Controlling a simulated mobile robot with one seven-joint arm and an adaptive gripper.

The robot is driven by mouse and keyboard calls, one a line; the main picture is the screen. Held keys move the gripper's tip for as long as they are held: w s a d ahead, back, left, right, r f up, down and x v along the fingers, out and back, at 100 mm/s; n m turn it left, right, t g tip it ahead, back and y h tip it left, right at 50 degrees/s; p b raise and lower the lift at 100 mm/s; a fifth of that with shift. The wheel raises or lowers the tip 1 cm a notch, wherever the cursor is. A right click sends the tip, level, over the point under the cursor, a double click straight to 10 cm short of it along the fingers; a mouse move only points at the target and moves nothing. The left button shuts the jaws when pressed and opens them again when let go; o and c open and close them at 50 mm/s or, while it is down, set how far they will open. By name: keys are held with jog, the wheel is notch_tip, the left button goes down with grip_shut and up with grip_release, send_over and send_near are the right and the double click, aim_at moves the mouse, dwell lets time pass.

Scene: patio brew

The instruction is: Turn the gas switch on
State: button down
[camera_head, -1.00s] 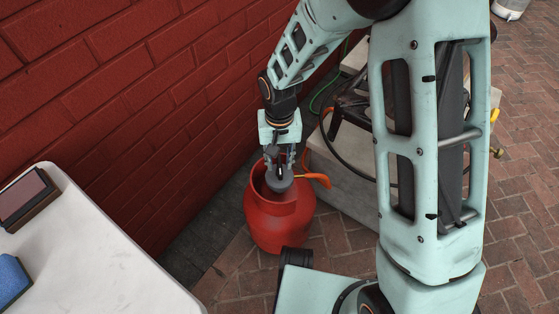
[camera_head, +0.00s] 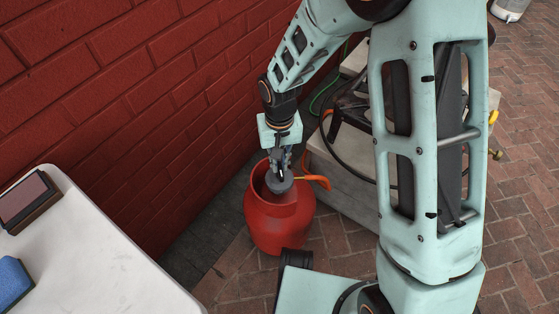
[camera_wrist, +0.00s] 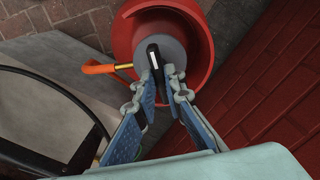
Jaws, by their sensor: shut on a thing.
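The red gas bottle (camera_head: 279,225) stands on the paving by the brick wall. Inside its collar is a grey round regulator (camera_head: 279,184) with a small black switch on top. In the wrist view the regulator (camera_wrist: 176,48) sits inside the red collar (camera_wrist: 203,60), with the black switch (camera_wrist: 154,54) at the fingertips. My gripper (camera_head: 280,172) reaches down into the collar from above. In the wrist view my gripper (camera_wrist: 160,76) has its fingers closed in on the switch, one on each side. The fingertips partly hide the switch.
An orange hose (camera_head: 318,181) leaves the regulator to the right. A concrete block (camera_head: 345,172) with a black stand (camera_head: 350,108) is right of the bottle. A white table (camera_head: 95,255) is at the left. The brick wall (camera_head: 150,110) is close behind.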

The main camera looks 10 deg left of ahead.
jog(key=n+p, duration=0.1)
jog(key=n, duration=0.3)
jog(key=shift+r+p, duration=0.1)
jog(key=shift+p, duration=0.25)
jog(key=n+p, duration=0.2)
jog(key=n, duration=0.2)
jog(key=shift+n, duration=0.4)
jog(key=n+p, duration=0.2)
jog(key=n, duration=0.2)
jog(key=shift+n+p, duration=0.7)
jog(key=shift+n, duration=1.4)
jog(key=c, duration=2)
grip_release()
